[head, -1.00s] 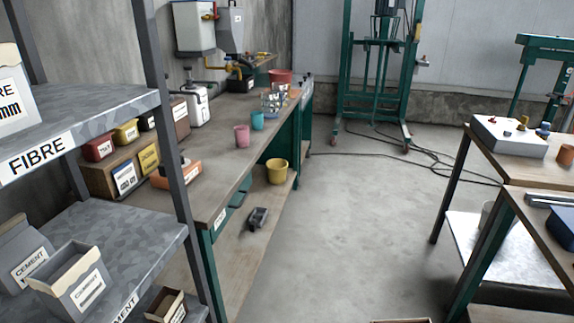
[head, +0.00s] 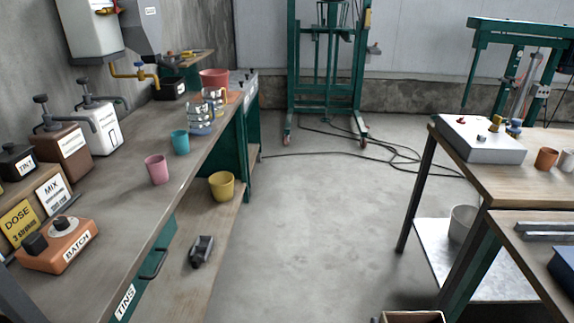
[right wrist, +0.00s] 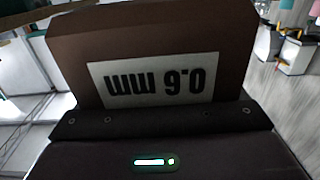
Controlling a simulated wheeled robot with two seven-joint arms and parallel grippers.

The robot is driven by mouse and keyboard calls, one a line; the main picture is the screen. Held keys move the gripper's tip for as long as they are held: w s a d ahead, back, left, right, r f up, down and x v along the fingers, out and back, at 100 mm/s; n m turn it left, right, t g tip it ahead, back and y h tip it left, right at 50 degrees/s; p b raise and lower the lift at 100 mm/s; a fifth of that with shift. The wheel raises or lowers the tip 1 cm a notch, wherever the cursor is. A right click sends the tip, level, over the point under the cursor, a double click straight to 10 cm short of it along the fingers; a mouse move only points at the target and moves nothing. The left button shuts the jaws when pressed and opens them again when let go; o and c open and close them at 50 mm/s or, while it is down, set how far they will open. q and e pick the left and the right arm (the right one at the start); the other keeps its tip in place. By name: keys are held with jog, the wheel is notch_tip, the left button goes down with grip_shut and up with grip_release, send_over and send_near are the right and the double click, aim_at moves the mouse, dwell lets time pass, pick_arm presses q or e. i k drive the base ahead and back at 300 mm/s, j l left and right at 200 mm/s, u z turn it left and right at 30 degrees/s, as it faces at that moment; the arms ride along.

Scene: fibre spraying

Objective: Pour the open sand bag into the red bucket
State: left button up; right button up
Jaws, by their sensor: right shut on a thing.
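A brown bag with a white "0.6 mm" label (right wrist: 152,78) fills the middle of the right wrist view, its print upside down. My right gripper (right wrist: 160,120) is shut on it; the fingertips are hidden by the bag. The top of an open bag (head: 413,317) shows at the bottom edge of the head view, and the rest is cut off. A red bucket (head: 214,77) stands at the far end of the left bench, well away from the bag. My left gripper is not in view.
The left bench (head: 150,200) carries pink (head: 157,169) and teal (head: 180,142) cups, glass jugs (head: 200,119) and dispensers (head: 98,124). A yellow bucket (head: 221,186) sits on its lower shelf. A table (head: 500,180) stands right. The floor (head: 300,220) between is clear, with cables farther back.

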aim_at(219, 77)
jog(key=i+l, duration=0.1)
jog(key=i, duration=2.3)
jog(key=i+l+u, duration=0.1)
jog(key=i+u, duration=0.35)
jog(key=i+l+u, duration=0.25)
jog(key=i+u, duration=0.15)
jog(key=i+l+u, duration=1.05)
jog(key=l+u, duration=0.25)
jog(key=l, duration=0.25)
